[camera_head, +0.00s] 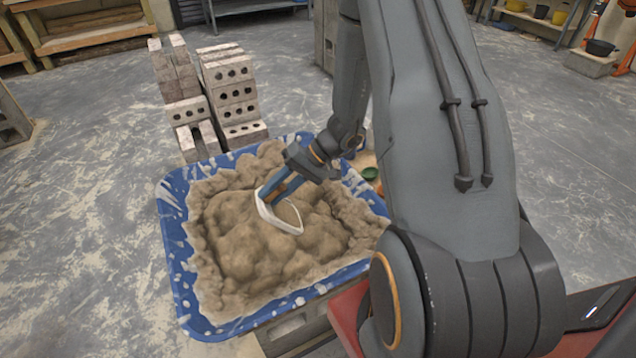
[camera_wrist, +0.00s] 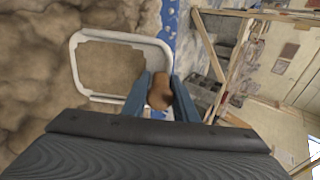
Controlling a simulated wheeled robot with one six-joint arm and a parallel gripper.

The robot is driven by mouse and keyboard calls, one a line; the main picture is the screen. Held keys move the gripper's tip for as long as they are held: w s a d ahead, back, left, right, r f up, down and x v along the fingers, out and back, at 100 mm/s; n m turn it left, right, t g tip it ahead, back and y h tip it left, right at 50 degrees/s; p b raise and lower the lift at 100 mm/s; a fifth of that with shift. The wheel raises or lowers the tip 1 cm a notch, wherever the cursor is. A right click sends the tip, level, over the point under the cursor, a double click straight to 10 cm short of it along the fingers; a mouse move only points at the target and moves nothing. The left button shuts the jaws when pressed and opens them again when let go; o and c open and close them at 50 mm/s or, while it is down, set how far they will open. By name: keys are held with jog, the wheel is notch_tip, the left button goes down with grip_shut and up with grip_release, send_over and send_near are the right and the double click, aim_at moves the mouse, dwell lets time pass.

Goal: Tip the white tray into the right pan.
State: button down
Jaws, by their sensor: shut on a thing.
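The white tray (camera_head: 263,212) is over the mortar heap in a blue, white-splashed pan (camera_head: 176,262) and looks tilted in the head view. In the wrist view its white rim (camera_wrist: 120,37) frames a mortar-coloured middle; I cannot tell whether that is a load or the heap behind. My gripper (camera_head: 281,187) is at the tray's upper edge. In the wrist view its blue fingers (camera_wrist: 160,95) close around a brown part at the tray's side. Whether the tray touches the mortar is unclear. Only one pan shows fully; my arm hides much of the right.
Grey brick stacks (camera_head: 232,95) stand behind the pan. A small green bowl (camera_head: 370,173) lies beyond its right side. A red surface (camera_head: 347,318) shows partly behind my arm at lower right. Wooden shelving (camera_head: 85,30) stands at the back left. The floor at left is clear.

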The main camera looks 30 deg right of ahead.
jog(key=s+d+n+g+h+p, duration=0.2)
jog(key=d+n+h+p, duration=0.2)
jog(key=d+n+h, duration=0.4)
jog(key=d+h, duration=0.1)
jog(key=d, duration=0.2)
jog(key=shift+s+f+h+p, duration=0.2)
jog(key=shift+f+h+p, duration=0.1)
jog(key=shift+h+p, duration=0.1)
jog(key=shift+r, duration=0.1)
dwell(0.6)
